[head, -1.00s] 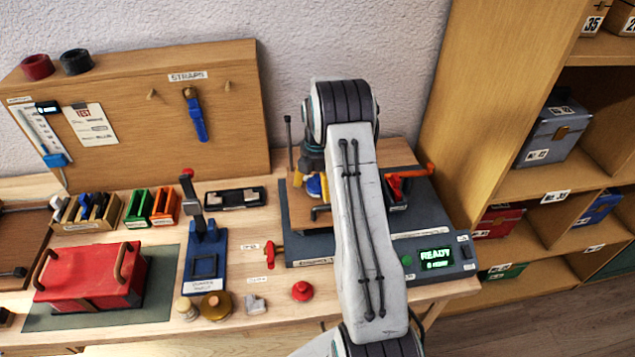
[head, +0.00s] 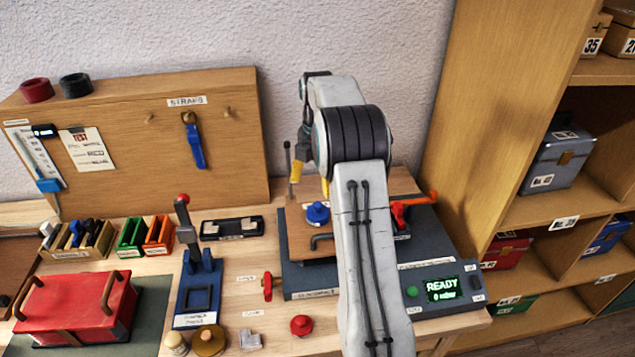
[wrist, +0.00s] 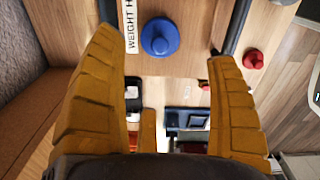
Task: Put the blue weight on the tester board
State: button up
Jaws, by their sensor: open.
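The blue weight (head: 318,213) stands upright on the wooden tester board (head: 297,240), which sits on the dark tester base. It also shows in the wrist view (wrist: 160,38), beside a label whose visible part reads "WEIGHT H". My gripper (head: 311,180) is above the weight, apart from it, with its yellow fingers partly hidden by my arm. My arm hides part of the tester's right side.
A red weight (head: 301,325) stands on the bench in front of the tester. A control box (head: 440,290) reads READY. A thin upright rod (head: 288,170) and a red clamp (head: 402,210) flank the board. The blue press (head: 200,275) stands left.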

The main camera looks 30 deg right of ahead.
jog(key=shift+a+r, duration=0.15)
jog(key=shift+r, duration=0.35)
jog(key=s+a+r+m+t, duration=0.2)
jog(key=s+a+r+m, duration=0.5)
jog(key=s+a+r, duration=0.4)
jog(key=s+a+f+m+t, duration=0.1)
jog(key=s+a+f+m, duration=0.2)
jog(key=s, duration=0.5)
jog(key=s+a+f+m+t, duration=0.1)
jog(key=s+a+f+m, duration=0.2)
jog(key=s+a+m, duration=0.3)
jog(key=shift+s+a+f, duration=0.15)
jog(key=shift+s+a, duration=0.45)
jog(key=shift+s, duration=0.85)
jog(key=shift+d, duration=0.1)
